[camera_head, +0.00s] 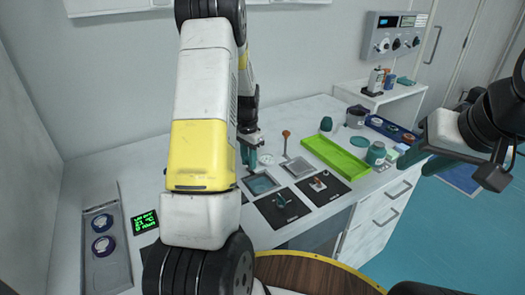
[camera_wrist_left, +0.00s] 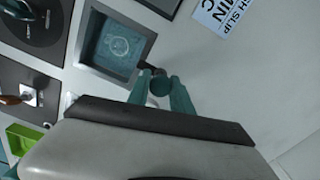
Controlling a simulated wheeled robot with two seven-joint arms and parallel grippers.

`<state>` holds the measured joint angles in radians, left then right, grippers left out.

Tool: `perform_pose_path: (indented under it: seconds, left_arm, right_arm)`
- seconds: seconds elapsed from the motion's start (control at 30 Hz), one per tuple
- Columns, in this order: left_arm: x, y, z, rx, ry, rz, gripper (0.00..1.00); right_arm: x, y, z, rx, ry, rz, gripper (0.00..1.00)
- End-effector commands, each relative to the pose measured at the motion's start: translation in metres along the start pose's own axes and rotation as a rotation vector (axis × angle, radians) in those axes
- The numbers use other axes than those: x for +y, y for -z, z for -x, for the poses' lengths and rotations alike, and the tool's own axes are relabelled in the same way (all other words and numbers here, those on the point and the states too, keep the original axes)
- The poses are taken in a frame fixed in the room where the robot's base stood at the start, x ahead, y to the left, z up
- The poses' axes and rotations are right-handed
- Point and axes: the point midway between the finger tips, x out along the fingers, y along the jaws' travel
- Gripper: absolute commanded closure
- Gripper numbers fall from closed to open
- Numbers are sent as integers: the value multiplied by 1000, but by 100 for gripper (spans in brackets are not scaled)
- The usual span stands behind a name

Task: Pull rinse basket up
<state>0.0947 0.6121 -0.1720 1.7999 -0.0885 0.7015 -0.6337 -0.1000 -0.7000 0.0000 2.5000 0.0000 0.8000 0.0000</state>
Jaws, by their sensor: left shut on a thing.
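The rinse basket (camera_wrist_left: 122,47) shows as a pale round mesh form in the square, water-filled basin (camera_wrist_left: 88,62) in the left wrist view. A dark handle (camera_wrist_left: 147,66) reaches from the basin's corner to my left gripper (camera_wrist_left: 162,88), whose teal fingers are shut on its end. In the head view the basin (camera_head: 261,184) is on the bench, with my left gripper (camera_head: 249,156) just above its back edge. The basket's lower part is hard to make out. My right gripper (camera_head: 424,163) is at the right, away from the basin, with its fingers apart and empty.
A second basin (camera_head: 297,167) with an orange-knobbed post (camera_head: 286,134) sits beside the first. Black plates (camera_head: 283,207) lie in front, and a green tray (camera_head: 335,156) lies to the right. Jars and a side shelf stand farther right.

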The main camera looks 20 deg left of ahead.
Motion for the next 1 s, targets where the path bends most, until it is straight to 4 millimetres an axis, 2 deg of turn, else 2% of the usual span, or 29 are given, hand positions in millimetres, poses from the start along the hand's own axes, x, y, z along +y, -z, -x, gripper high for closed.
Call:
perform_pose_path:
  seconds: [0.77, 0.87, 1.0]
  left_arm:
    - [-1, 0, 1, 1, 1, 0, 100]
    - [-1, 1, 9, 4, 3, 0, 100]
    - [-1, 2, 37, 6, 3, 1, 100]
  right_arm:
    - [0, 0, 0, 0, 0, 0, 66]
    - [0, 0, 0, 0, 0, 0, 66]
    - [0, 0, 0, 0, 0, 0, 66]
